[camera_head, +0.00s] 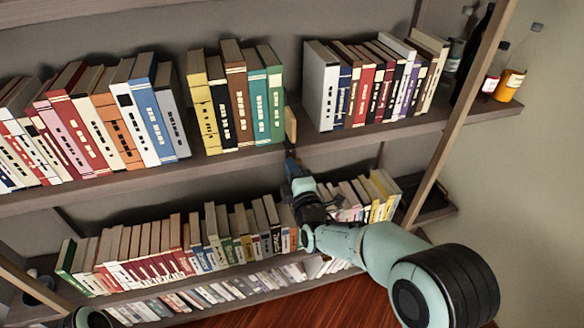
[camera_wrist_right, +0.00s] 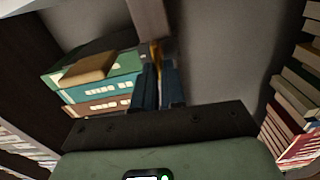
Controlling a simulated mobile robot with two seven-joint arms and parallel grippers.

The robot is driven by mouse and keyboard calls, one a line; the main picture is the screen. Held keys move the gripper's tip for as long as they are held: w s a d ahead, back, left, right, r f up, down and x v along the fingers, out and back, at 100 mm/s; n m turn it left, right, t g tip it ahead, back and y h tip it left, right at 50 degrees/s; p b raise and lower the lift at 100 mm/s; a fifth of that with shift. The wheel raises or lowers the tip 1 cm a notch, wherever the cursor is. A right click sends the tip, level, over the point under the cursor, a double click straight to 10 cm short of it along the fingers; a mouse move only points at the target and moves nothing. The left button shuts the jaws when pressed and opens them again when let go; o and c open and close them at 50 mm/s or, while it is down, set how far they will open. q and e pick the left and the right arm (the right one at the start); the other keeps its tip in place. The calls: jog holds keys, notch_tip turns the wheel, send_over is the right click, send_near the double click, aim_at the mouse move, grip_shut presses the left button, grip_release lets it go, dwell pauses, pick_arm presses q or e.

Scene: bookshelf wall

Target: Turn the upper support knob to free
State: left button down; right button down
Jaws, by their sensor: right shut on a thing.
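My right gripper (camera_head: 290,158) reaches up to the front edge of the upper shelf, just below a small upright wooden support (camera_head: 291,122) beside the green book. In the right wrist view, its two dark blue fingers (camera_wrist_right: 158,86) are close together around a thin yellowish piece (camera_wrist_right: 155,52), which I take to be the upper support knob. The fingers hide most of it, so its turn angle cannot be read. A tan wooden block (camera_wrist_right: 88,68) lies against the green book in that view. My left gripper is not in view.
A row of books (camera_head: 235,100) stands left of the support, and another group (camera_head: 370,85) stands to its right, with a bare gap of shelf between. The lower shelf (camera_head: 180,290) is full of books. Bottles (camera_head: 512,82) stand at the far right, behind a slanted wooden post (camera_head: 455,120).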

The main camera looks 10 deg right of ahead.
jog(key=shift+f+n, duration=0.1)
jog(key=shift+n, duration=0.3)
jog(key=c, duration=1.2)
grip_release()
jog(key=s, duration=1.3)
jog(key=shift+s+d+b, duration=0.2)
jog(key=shift+d+b, duration=0.05)
jog(key=shift+b, duration=0.1)
